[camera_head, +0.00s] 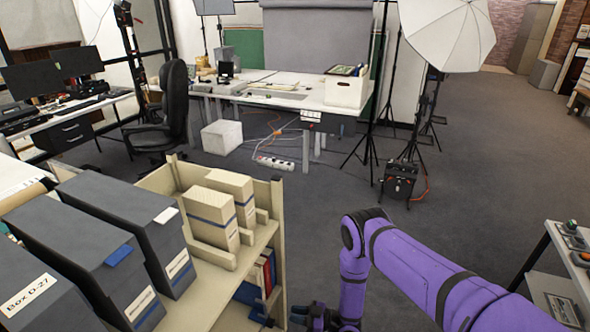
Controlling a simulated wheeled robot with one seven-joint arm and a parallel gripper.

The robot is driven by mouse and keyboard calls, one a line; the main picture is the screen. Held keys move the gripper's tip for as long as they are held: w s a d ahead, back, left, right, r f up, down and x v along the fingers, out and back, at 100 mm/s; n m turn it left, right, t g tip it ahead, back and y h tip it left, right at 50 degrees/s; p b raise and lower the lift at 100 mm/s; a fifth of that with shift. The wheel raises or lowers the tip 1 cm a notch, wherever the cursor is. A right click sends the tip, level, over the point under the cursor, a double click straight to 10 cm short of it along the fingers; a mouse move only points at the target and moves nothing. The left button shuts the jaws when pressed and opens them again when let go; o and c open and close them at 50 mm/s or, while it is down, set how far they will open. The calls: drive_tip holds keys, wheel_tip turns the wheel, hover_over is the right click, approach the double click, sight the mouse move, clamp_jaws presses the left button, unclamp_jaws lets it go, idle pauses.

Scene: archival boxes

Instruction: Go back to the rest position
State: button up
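My purple arm reaches in from the lower right, rises to a bent joint and drops again. My gripper (302,316) is at the bottom edge of the picture, just right of the wooden shelf unit (277,235), and points left. It is small, dark and partly cut off by the frame, so I cannot tell how its fingers stand or whether it holds anything. Dark grey archival boxes (112,240) stand in a row at the lower left, one labelled "Box D-27". Two beige boxes (212,217) with blue bands stand on the shelf unit's upper board.
Books or binders (262,272) sit on the lower shelf. A metal cart (545,270) stands at the right edge. Behind are a white worktable (285,95), an office chair (174,108) and light stands with a white umbrella (447,32). Open grey floor lies at centre right.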

drive_tip(key=w+d+r+m+t+h, duration=0.1)
drive_tip(key=w+r+t+h, duration=0.15)
drive_tip(key=w+r, duration=0.8)
drive_tip(key=w+d+r+m+t+h, duration=0.1)
drive_tip(key=w+d+r+t+h, duration=0.15)
drive_tip(key=w+r, duration=0.85)
drive_tip(key=d+r+m+t+h, duration=0.15)
drive_tip(key=d+r+h, duration=0.35)
drive_tip(key=r, duration=1)
drive_tip(key=d+r+m+t+h, duration=0.1)
drive_tip(key=d+r+m+h, duration=0.2)
drive_tip(key=d+r, duration=0.75)
drive_tip(key=s+d+r+m+g+h, duration=0.1)
drive_tip(key=s+d+r+m+h, duration=0.2)
drive_tip(key=s+r, duration=0.7)
drive_tip(key=s+d+r+m+g+h, duration=0.15)
drive_tip(key=s+d+r, duration=0.45)
drive_tip(key=r, duration=0.7)
drive_tip(key=s+r+m+g, duration=0.1)
drive_tip(key=s+m, duration=0.1)
drive_tip(key=s, duration=1.3)
drive_tip(key=s+d+r+m+g, duration=0.1)
drive_tip(key=s+m+g, duration=0.1)
drive_tip(key=s, duration=1.4)
drive_tip(key=shift+s+d+r+m, duration=0.15)
drive_tip(key=shift+s+d+m, duration=0.1)
drive_tip(key=shift+m, duration=0.15)
